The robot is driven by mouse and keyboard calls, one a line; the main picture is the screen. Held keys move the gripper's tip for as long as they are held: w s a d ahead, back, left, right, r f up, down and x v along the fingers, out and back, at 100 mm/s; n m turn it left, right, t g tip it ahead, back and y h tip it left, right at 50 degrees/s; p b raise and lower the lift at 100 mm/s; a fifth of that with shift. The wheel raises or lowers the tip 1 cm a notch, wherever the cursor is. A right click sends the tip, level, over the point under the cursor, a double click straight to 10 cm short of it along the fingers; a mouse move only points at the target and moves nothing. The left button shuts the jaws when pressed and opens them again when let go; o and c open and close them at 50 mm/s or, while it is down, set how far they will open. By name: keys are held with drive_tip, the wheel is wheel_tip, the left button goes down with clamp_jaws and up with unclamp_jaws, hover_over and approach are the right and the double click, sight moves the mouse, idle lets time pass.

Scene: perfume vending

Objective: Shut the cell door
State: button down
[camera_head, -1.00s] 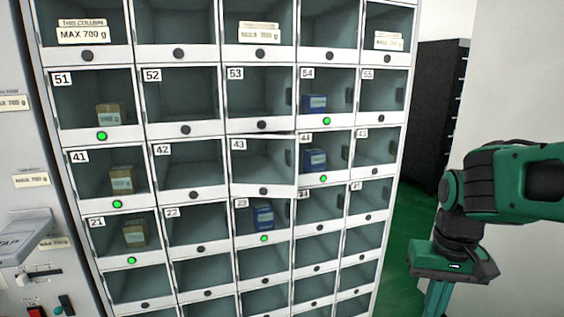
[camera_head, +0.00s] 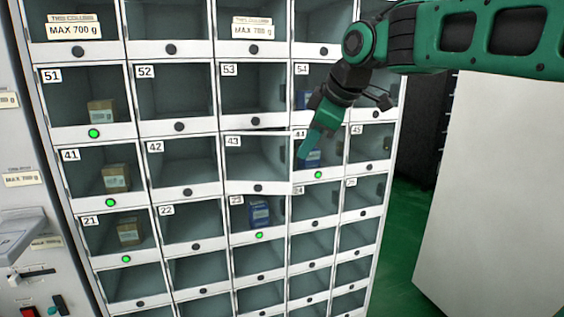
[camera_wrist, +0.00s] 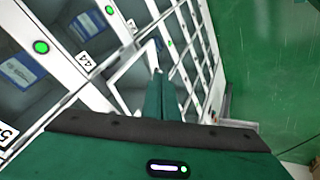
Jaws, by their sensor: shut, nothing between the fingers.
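The door of cell 43 (camera_head: 258,187) is ajar in the head view. Its right edge stands out from the cabinet front, and its left edge sits close to the frame. My gripper (camera_head: 303,153) is shut and empty, in front of cell 44, just right of that door's free edge. Whether it touches the door cannot be told. In the wrist view the closed green fingers (camera_wrist: 160,78) point at the cabinet beside a white door frame, near the label 44 (camera_wrist: 84,61).
The cabinet (camera_head: 219,127) has rows of closed clear doors around cell 43. Boxes show in several cells, such as a blue box (camera_head: 259,213) below. A white panel (camera_head: 490,200) stands at the right, with green floor (camera_head: 398,235) between.

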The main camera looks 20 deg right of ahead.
sight(283, 161)
drive_tip(key=shift+n, duration=0.6)
drive_tip(key=w+f, duration=0.2)
drive_tip(key=w, duration=0.1)
drive_tip(key=w+a+f, duration=0.1)
drive_tip(key=w+f, duration=0.1)
drive_tip(key=w, duration=0.1)
drive_tip(key=w+a+f, duration=0.1)
drive_tip(key=w+f, duration=0.1)
drive_tip(key=w, duration=0.1)
drive_tip(key=shift+w+a+f, duration=0.1)
drive_tip(key=shift+a+f, duration=0.1)
drive_tip(key=shift+f, duration=0.05)
drive_tip(key=shift+w+d, duration=0.3)
drive_tip(key=shift+w, duration=0.3)
